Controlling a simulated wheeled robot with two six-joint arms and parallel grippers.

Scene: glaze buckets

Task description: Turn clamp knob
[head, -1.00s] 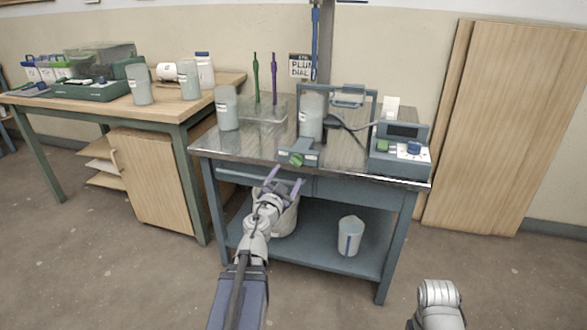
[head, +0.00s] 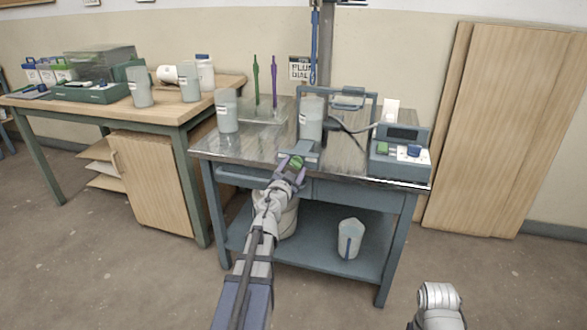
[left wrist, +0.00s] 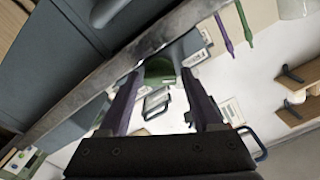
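The green clamp knob (head: 296,162) is on the front of a small grey clamp block (head: 313,154) at the front edge of the steel-topped bench. My left gripper (head: 289,171) is right in front of the knob, its purple fingers spread to either side of it. In the left wrist view the knob (left wrist: 158,70) shows between the two open fingertips (left wrist: 162,76), with gaps beside it. I cannot tell whether a finger touches it. Only a white link of my right arm shows; its gripper is out of frame.
A grey-white container (head: 311,119) stands behind the clamp. Another container (head: 228,111) and a clear tray (head: 262,112) stand at left.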

